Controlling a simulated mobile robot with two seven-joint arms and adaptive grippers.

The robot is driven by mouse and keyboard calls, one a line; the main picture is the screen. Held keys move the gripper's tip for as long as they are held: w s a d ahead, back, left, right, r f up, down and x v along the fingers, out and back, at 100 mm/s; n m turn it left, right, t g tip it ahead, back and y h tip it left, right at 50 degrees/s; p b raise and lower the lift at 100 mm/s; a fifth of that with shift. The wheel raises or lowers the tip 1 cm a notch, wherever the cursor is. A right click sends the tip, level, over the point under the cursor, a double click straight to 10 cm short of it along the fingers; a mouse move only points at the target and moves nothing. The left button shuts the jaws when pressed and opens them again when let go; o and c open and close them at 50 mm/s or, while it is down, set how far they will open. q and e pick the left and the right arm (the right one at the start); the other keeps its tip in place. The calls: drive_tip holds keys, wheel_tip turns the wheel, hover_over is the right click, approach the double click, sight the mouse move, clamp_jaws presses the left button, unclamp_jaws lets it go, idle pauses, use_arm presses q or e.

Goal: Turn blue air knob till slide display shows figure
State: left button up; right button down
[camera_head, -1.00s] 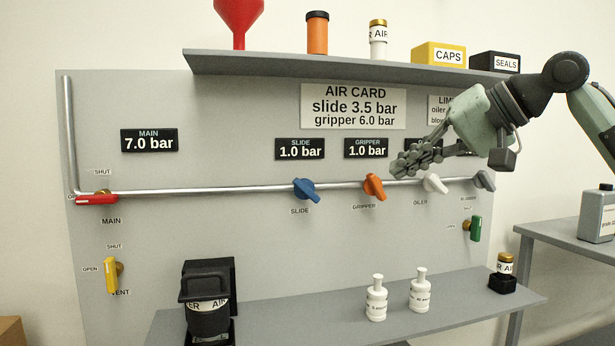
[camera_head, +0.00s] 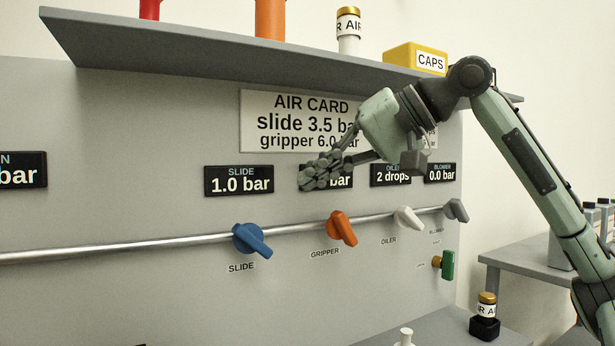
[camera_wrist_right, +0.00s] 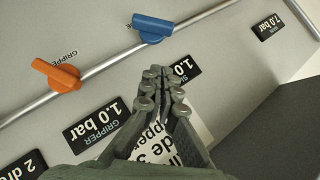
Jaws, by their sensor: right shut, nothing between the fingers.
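The blue slide knob (camera_head: 251,240) sits on the metal pipe in the head view, its handle tilted down to the right. It also shows in the right wrist view (camera_wrist_right: 152,28). The slide display (camera_head: 239,180) above it reads 1.0 bar. The air card (camera_head: 290,120) reads slide 3.5 bar and gripper 6.0 bar, partly hidden by my arm. My right gripper (camera_head: 312,180) is shut and empty. It is in front of the gripper display, up and to the right of the blue knob and apart from it. My left gripper is not in view.
The orange gripper knob (camera_head: 341,228) is right of the blue one, then the white oiler knob (camera_head: 408,218) and grey blower knob (camera_head: 456,210). The shelf (camera_head: 200,50) overhangs the panel above. The panel left of the blue knob, below the displays, is clear.

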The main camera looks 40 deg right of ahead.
drive_tip(key=p, duration=0.3)
approach(245, 225)
drive_tip(key=w, duration=0.3)
drive_tip(key=shift+w+a+f+b, duration=0.15)
drive_tip(key=shift+a+f+b, duration=0.2)
drive_tip(key=shift+f, duration=0.25)
drive_tip(key=shift+w+a+f+b, duration=0.2)
drive_tip(key=shift+a+f, duration=0.2)
drive_tip(key=shift+f, duration=0.2)
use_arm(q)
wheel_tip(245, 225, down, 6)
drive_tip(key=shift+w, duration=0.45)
use_arm(e)
drive_tip(key=shift+w+a+f, duration=0.1)
drive_tip(key=shift+a+f, duration=0.25)
drive_tip(key=shift+f, duration=0.1)
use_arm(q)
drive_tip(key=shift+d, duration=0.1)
use_arm(e)
drive_tip(key=shift+a, duration=0.1)
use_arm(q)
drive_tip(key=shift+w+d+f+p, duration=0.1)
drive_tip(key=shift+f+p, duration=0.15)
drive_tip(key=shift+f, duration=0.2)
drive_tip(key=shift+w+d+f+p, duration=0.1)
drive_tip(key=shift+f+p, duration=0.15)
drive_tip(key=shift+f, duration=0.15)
use_arm(e)
drive_tip(key=shift+a+r, duration=0.1)
drive_tip(key=shift+a, duration=0.1)
